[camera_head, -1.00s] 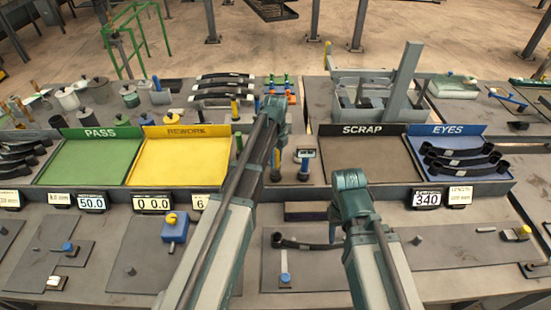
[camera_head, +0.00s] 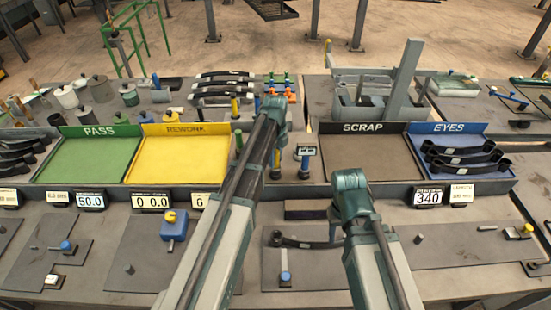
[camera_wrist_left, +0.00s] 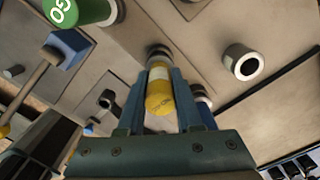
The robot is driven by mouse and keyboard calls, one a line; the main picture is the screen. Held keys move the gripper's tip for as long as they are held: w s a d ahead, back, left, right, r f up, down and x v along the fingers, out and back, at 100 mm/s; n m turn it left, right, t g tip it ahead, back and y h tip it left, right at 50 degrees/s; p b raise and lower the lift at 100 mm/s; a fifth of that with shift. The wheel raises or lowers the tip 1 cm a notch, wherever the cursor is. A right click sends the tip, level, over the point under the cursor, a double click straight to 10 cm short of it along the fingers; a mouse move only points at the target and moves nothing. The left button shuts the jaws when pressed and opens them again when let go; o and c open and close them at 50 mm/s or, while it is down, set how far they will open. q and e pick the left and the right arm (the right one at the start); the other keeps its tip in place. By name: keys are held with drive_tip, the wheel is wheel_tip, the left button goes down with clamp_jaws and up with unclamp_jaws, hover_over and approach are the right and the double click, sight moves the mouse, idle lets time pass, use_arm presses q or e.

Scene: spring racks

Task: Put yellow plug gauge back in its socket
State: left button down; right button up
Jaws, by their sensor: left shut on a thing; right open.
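The yellow plug gauge (camera_wrist_left: 160,100), with a white band, stands between the fingers of my left gripper (camera_wrist_left: 162,82) in the left wrist view. The gripper is shut on it. The gauge's far end meets a dark round ring on the grey surface; I cannot tell whether it is inside or just above it. In the head view a bit of yellow (camera_head: 277,158) shows beside my left forearm, which hides most of the gripper. An empty round socket (camera_wrist_left: 242,62) stands to the right in the wrist view. My right gripper is hidden.
A green GO gauge (camera_wrist_left: 75,10) is at the wrist view's upper left. A blue-topped gauge (camera_head: 305,163) stands close right of my left forearm. The yellow REWORK tray (camera_head: 185,158) lies left, the SCRAP tray (camera_head: 368,160) right; both are empty.

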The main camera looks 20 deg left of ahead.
use_arm(q)
drive_tip(key=shift+f+b, duration=0.7)
drive_tip(key=shift+f, duration=0.1)
unclamp_jaws()
idle(0.4)
drive_tip(key=shift+r, duration=0.15)
wheel_tip(320, 180, up, 8)
drive_tip(key=p, duration=0.8)
idle(0.6)
